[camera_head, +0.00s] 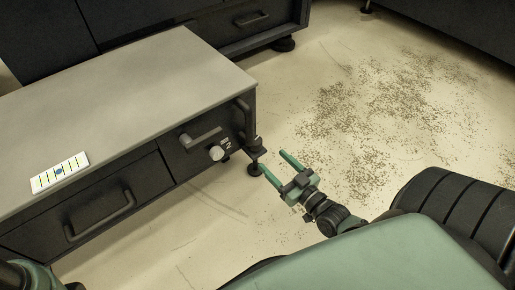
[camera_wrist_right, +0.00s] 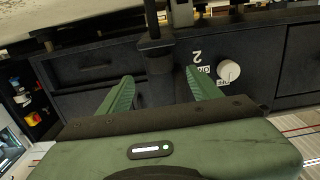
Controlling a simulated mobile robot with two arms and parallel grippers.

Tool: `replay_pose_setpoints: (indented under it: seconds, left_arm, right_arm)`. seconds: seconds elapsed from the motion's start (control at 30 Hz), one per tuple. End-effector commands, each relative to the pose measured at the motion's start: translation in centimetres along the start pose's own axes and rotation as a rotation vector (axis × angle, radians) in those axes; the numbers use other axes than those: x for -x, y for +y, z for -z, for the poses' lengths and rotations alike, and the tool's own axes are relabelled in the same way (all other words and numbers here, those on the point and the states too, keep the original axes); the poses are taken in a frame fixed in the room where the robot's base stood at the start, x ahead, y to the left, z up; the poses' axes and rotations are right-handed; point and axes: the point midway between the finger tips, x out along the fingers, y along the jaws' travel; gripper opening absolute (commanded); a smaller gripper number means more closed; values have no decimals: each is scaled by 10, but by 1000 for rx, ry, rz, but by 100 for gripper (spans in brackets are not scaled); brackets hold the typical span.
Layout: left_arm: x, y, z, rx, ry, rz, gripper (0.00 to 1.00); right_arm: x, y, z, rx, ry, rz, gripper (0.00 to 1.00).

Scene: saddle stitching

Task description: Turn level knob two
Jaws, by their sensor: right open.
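Level knob two (camera_head: 217,153) is a small round white knob on the dark cabinet front, with a "2" label beside it. It also shows in the right wrist view (camera_wrist_right: 228,71), to the right of the fingers. My right gripper (camera_head: 274,162) is open and empty, in front of and to the right of the knob, apart from it. Its two green fingers also show in the wrist view (camera_wrist_right: 160,77). My left gripper is out of view.
Open floor (camera_head: 330,75) with scattered specks lies to the right.

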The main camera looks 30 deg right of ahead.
Motion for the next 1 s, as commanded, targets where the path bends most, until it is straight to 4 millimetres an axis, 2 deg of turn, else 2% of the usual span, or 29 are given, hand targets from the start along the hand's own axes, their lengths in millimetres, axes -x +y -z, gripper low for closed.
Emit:
replay_pose_setpoints:
  seconds: [0.3,0.5,0.87,1.0]
  left_arm:
    - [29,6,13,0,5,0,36]
    - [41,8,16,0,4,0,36]
    - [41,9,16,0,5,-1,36]
    - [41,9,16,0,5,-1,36]
  right_arm:
    - [-47,0,-3,-1,8,0,64]
    - [-70,0,-1,0,5,-1,64]
    - [-76,0,1,0,2,0,64]
    - [-76,0,1,0,2,0,25]
